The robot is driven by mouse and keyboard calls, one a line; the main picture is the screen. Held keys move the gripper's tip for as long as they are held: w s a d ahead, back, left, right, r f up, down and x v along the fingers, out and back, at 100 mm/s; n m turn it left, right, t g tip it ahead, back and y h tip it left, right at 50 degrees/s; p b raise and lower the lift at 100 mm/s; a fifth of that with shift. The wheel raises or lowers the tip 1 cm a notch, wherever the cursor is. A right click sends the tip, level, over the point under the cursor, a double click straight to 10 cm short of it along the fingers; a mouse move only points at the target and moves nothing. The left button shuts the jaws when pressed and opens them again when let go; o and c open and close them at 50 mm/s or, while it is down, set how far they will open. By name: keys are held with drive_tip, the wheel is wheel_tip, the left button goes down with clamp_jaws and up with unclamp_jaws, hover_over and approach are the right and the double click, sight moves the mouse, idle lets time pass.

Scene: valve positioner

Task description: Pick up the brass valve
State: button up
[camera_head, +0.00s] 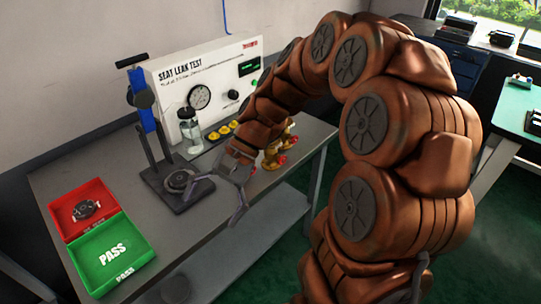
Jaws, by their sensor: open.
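Brass valves (271,158) with red parts stand on the right part of the grey bench, beside my forearm, which partly hides them. I cannot tell exactly how many there are. My gripper (214,205) is at the end of my brown arm, over the bench front, with its two grey fingers spread apart and nothing between them. It is left of and nearer than the brass valves, and close to the right side of a black test stand (195,195) with a round seat.
A white seat leak test panel (215,75) with a gauge stands at the bench back, with a glass jar (190,132) before it. A red tray (62,205) holding a dark part and an empty green PASS tray (92,270) lie at left. Bare bench (165,235) lies between trays and gripper.

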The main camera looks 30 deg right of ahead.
drive_tip(key=w+d+m+t+y, duration=0.25)
drive_tip(key=w+d+m, duration=0.2)
drive_tip(key=w, duration=0.25)
drive_tip(key=m+t+y+b, duration=0.2)
drive_tip(key=m+t+b, duration=0.1)
drive_tip(key=m+t, duration=0.95)
approach(272, 142)
drive_tip(key=w+a, duration=0.1)
drive_tip(key=w, duration=0.2)
drive_tip(key=shift+m+g+h, duration=0.25)
drive_tip(key=shift+m+g, duration=0.05)
drive_tip(key=shift+p+x, duration=0.9)
drive_tip(key=shift+x, duration=2.85)
drive_tip(key=shift+s+a, duration=0.15)
